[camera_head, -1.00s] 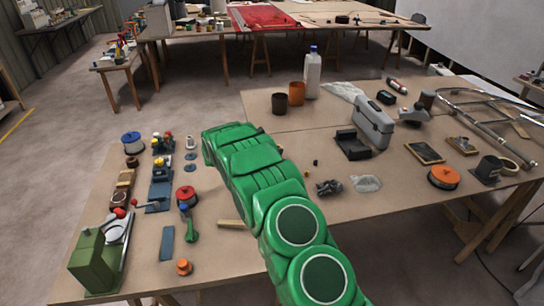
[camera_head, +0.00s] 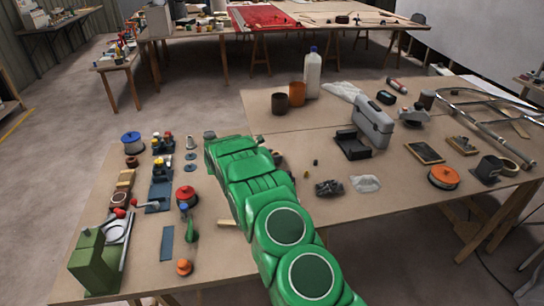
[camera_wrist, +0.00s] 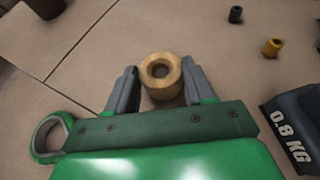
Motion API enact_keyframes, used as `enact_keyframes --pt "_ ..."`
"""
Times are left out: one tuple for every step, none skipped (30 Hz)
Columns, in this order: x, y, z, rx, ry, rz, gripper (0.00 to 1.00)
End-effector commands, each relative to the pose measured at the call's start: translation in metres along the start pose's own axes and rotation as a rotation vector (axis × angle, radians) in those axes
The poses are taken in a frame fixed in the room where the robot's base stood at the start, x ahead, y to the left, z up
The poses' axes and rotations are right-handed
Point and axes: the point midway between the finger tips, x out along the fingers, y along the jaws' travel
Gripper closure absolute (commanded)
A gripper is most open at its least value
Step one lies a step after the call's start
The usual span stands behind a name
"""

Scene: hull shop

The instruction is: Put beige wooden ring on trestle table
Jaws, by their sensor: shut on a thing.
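The beige wooden ring (camera_wrist: 160,80) sits between the two fingers of my gripper (camera_wrist: 161,85) in the wrist view, its round hole facing the camera. The gripper is shut on it. The brown top of the near trestle table (camera_head: 350,210) lies below; it also shows in the wrist view (camera_wrist: 95,75). I cannot tell how high the ring is above it. In the head view, my green arm hides the ring and the fingers.
A dark brown cup (camera_wrist: 45,6), small black nut (camera_wrist: 235,14), yellow nut (camera_wrist: 272,47) and dark 0.8 KG block (camera_wrist: 296,115) surround the gripper. Several tools crowd the left side. Bare tabletop lies at front centre.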

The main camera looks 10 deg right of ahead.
Motion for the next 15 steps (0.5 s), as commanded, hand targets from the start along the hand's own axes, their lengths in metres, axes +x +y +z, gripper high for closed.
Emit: enact_keyframes --pt "0.0005 -0.0002 -0.0005 0.0 0.0 0.0 0.78" --pt "0.0008 -0.0003 -0.0011 0.0 0.0 -0.001 0.78" --pt "0.0013 -0.0003 -0.002 0.0 0.0 -0.001 0.78" --pt "0.0013 -0.0003 -0.0025 -0.001 0.0 -0.001 0.46" --pt "0.0011 -0.0002 -0.0023 0.0 0.0 0.0 0.41" --pt "0.001 -0.0002 -0.0021 0.0 0.0 0.0 0.35" --pt "0.0011 -0.0002 -0.0021 0.0 0.0 0.0 0.31" --pt "0.001 -0.0002 -0.002 0.0 0.0 0.0 0.26" --pt "0.001 -0.0001 -0.002 0.0 0.0 0.0 0.22" --pt "0.001 -0.0001 -0.002 0.0 0.0 0.0 0.22" --pt "0.0009 -0.0001 -0.002 0.0 0.0 0.0 0.22" --pt "0.0009 -0.0001 -0.0019 0.0 0.0 0.0 0.22" --pt "0.0009 -0.0001 -0.0019 0.0 0.0 0.0 0.22" --pt "0.0009 -0.0001 -0.0019 0.0 0.0 0.0 0.22" --pt "0.0009 -0.0001 -0.0019 0.0 0.0 0.0 0.22"
